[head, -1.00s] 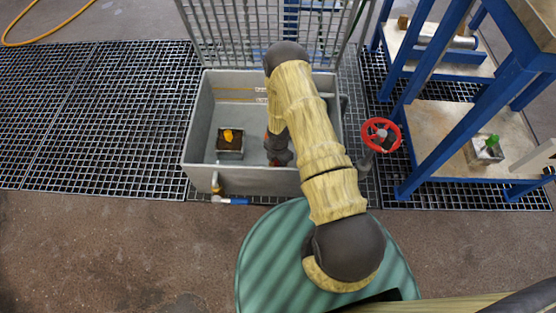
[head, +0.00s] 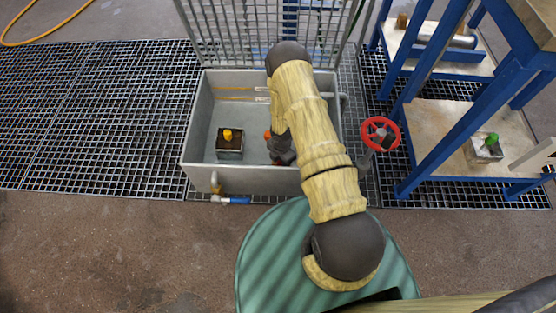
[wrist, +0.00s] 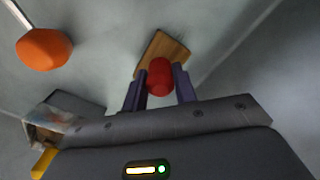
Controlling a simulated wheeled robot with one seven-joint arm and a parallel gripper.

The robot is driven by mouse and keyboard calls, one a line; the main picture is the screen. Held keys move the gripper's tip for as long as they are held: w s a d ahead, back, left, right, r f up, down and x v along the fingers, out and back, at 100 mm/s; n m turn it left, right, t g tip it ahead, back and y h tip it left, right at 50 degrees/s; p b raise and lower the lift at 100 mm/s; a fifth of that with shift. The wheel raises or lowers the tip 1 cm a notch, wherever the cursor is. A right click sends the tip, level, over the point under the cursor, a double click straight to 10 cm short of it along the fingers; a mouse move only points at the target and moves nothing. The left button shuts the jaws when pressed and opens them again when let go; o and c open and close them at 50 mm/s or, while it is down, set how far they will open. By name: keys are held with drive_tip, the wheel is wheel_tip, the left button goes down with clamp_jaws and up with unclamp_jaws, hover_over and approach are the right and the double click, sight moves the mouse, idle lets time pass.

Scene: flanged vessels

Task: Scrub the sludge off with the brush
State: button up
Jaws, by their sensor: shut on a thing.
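My gripper (wrist: 160,85) is shut on the red grip (wrist: 159,77) of the brush, whose wooden block (wrist: 165,52) shows beyond the fingers. The bristles are hidden. In the head view my arm hides the brush, and the gripper end is low in the right part of the grey tub (head: 197,125). A small square vessel (head: 230,153) with a dark brown top and a yellow knob (head: 227,134) stands left of it in the tub, apart from my gripper. In the wrist view the vessel (wrist: 75,108) is partly cut off by the gripper body at lower left.
An orange ball (wrist: 43,49) on a rod is inside the tub near my gripper. A red handwheel (head: 381,134) stands right of the tub. A blue-framed shelf (head: 430,150) holds another vessel with a green knob (head: 492,140). A mesh fence rises behind the tub.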

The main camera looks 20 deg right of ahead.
drive_tip(key=shift+s+d+p, duration=0.3)
drive_tip(key=shift+s+d, duration=0.1)
drive_tip(key=shift+d, duration=0.8)
drive_tip(key=shift+s+d+p, duration=0.25)
drive_tip(key=shift+s+d, duration=0.2)
drive_tip(key=shift+d, duration=0.8)
drive_tip(key=shift+s+d+p, duration=0.3)
drive_tip(key=shift+s+d, duration=0.1)
drive_tip(key=shift+d, duration=0.8)
drive_tip(key=shift+w+a+f, duration=0.1)
drive_tip(key=shift+w+a, duration=0.15)
drive_tip(key=shift+a, duration=0.55)
drive_tip(key=shift+w+a+f, duration=0.1)
drive_tip(key=shift+w+a, duration=0.15)
drive_tip(key=shift+a, duration=0.55)
drive_tip(key=shift+w+a+f, duration=0.1)
drive_tip(key=shift+w+a, duration=0.15)
drive_tip(key=shift+a, duration=0.55)
drive_tip(key=shift+a, duration=0.15)
drive_tip(key=shift+w+a+r, duration=0.1)
drive_tip(key=shift+w+a, duration=0.2)
drive_tip(key=shift+a, duration=0.4)
drive_tip(key=shift+w+a, duration=0.3)
drive_tip(key=shift+a, duration=0.9)
drive_tip(key=shift+d, duration=0.15)
